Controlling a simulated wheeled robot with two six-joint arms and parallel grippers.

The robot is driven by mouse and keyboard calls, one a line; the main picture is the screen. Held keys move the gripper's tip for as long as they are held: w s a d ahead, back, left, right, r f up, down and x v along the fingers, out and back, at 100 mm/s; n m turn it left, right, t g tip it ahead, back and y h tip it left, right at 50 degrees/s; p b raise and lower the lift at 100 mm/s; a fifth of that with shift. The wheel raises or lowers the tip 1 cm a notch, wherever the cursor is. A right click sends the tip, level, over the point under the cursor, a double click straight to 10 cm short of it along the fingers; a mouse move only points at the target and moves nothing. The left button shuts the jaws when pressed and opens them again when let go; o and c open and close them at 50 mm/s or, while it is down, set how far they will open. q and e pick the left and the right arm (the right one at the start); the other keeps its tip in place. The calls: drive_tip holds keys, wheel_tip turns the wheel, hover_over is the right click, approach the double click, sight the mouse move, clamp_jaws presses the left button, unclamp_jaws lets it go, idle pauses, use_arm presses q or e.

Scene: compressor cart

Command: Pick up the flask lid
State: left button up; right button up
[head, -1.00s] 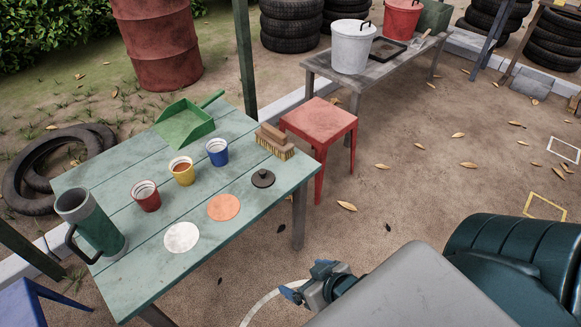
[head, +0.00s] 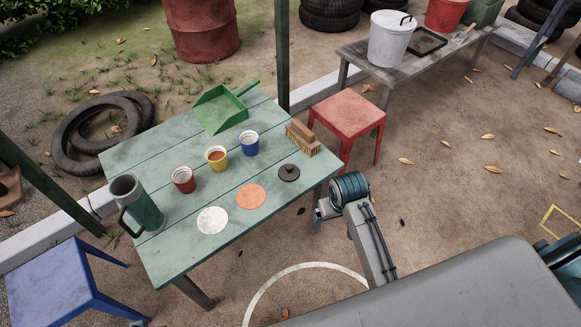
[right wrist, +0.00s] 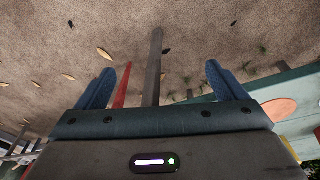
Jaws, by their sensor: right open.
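The flask lid (head: 289,174), a dark round disc with a knob on top, lies on the green plank table near its right edge in the head view. The green flask (head: 146,212) stands upright and open-topped at the table's left end. My right gripper (head: 320,212) is beside the table's right edge, to the right of and nearer than the lid; my arm partly hides it. In the right wrist view its blue fingers (right wrist: 158,85) are wide apart with nothing between them. The lid is not visible there. My left gripper is not in view.
The table (head: 185,247) also holds an orange disc (head: 250,196), a white disc (head: 212,220), red, yellow and blue cups, a brush (head: 302,138) and a green dustpan (head: 219,112). A red stool (head: 347,113) stands behind the table's right end. A blue stool (head: 62,282) is front left.

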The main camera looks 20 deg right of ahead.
drive_tip(key=w+a+r, duration=0.1)
drive_tip(key=w+a, duration=0.2)
drive_tip(key=w, duration=0.9)
drive_tip(key=g, duration=0.2)
approach(289, 166)
drive_tip(key=shift+w+d+y, duration=0.1)
drive_tip(key=shift+w+y, duration=0.05)
drive_tip(key=shift+y, duration=0.25)
wheel_tip(289, 166, down, 5)
drive_tip(key=shift+f, duration=0.1)
drive_tip(key=f, duration=0.4)
drive_tip(key=shift+s+d+f, duration=0.1)
drive_tip(key=shift+s+d, duration=0.1)
drive_tip(key=shift+s, duration=0.05)
drive_tip(key=shift+f, duration=0.6)
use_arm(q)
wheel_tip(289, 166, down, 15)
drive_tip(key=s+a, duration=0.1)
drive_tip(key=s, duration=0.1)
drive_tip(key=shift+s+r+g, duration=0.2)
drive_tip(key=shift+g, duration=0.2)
use_arm(e)
drive_tip(key=c, duration=1)
